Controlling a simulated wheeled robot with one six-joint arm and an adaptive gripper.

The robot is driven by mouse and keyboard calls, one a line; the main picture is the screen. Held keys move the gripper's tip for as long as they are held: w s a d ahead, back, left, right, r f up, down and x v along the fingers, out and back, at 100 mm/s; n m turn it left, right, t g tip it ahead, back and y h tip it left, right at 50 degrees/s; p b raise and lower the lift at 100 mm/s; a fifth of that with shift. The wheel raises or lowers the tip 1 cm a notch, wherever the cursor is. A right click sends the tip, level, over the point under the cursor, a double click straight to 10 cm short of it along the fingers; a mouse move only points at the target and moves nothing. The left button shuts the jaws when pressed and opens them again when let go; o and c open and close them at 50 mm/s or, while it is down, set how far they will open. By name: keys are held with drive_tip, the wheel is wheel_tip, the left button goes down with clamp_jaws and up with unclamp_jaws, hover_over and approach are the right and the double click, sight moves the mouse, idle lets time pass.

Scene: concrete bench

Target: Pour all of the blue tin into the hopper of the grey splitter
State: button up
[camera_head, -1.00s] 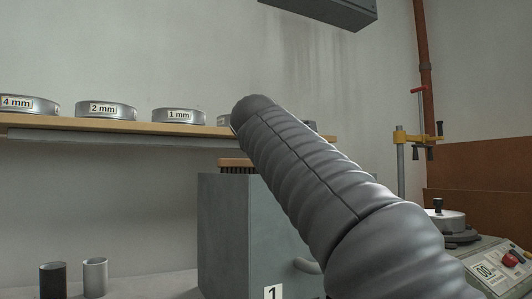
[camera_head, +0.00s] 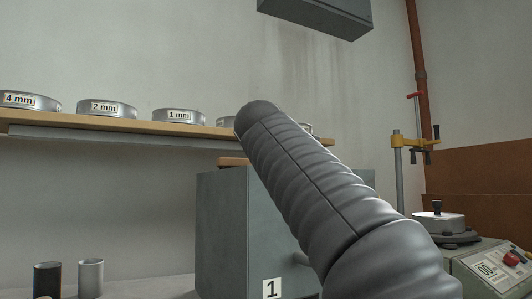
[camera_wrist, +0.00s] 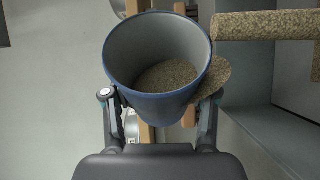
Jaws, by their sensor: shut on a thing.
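In the wrist view my gripper (camera_wrist: 160,98) is shut on the blue tin (camera_wrist: 157,106), one finger on each side. The tin's mouth faces the camera, and tan grain (camera_wrist: 167,76) lies inside towards its right side. More tan grain (camera_wrist: 217,77) shows just outside the tin's right rim; whether it is falling or resting, I cannot tell. A grey box-like body, seemingly the splitter (camera_head: 222,232), bears a "1" label in the head view. My arm hides part of it, along with the gripper and tin. I cannot make out its hopper there.
Grey panels (camera_wrist: 247,85) and a band of tan grain (camera_wrist: 268,25) lie right of the tin. A shelf (camera_head: 110,132) holds several labelled sieves (camera_head: 106,109). Two small cylinders (camera_head: 90,277) stand at lower left. A clamp stand (camera_head: 398,165) and a machine (camera_head: 490,265) are at right.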

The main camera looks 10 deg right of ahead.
drive_tip(key=shift+s+d+r+m+t+b, duration=0.1)
drive_tip(key=shift+d+m+t+b, duration=0.1)
drive_tip(key=shift+m+b, duration=0.35)
drive_tip(key=shift+s+d+r+m+t+b, duration=0.1)
drive_tip(key=shift+m+t+b, duration=0.1)
drive_tip(key=shift+m+b, duration=0.35)
drive_tip(key=shift+s+d+r+m+t+h+b, duration=0.15)
drive_tip(key=shift+d+r+m+t+h+b, duration=0.15)
drive_tip(key=shift+m+b, duration=0.35)
drive_tip(key=shift+s+d+r+m+t+h+b, duration=0.2)
drive_tip(key=shift+r+m+h+b, duration=0.15)
drive_tip(key=shift+m, duration=0.5)
drive_tip(key=shift+r, duration=0.1)
drive_tip(key=shift+w+a+p, duration=0.1)
drive_tip(key=shift+a+p, duration=0.05)
drive_tip(key=shift+p, duration=0.25)
